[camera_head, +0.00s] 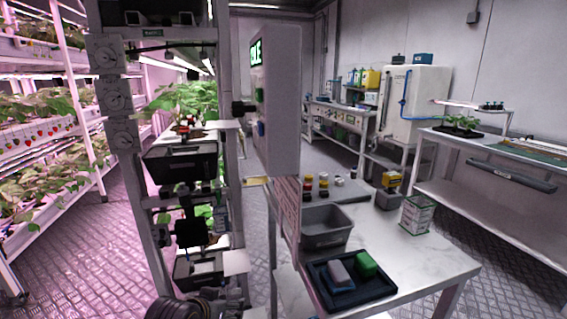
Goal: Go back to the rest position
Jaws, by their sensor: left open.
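My left gripper (188,308) shows only in part, as a dark ribbed shape at the bottom edge, left of centre. It is open, and I see nothing held in it. It is low in front of the rack, to the left of the table and apart from it. Its fingertips are not clear. My right gripper is out of view.
A tall rack (160,240) with dark bins and a panel with a green display (275,100) stand close in front. Right of them, a white table (415,262) bears a grey bin (325,240), a dark tray (385,290) and a carton (417,215). Open floor (100,270) lies left.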

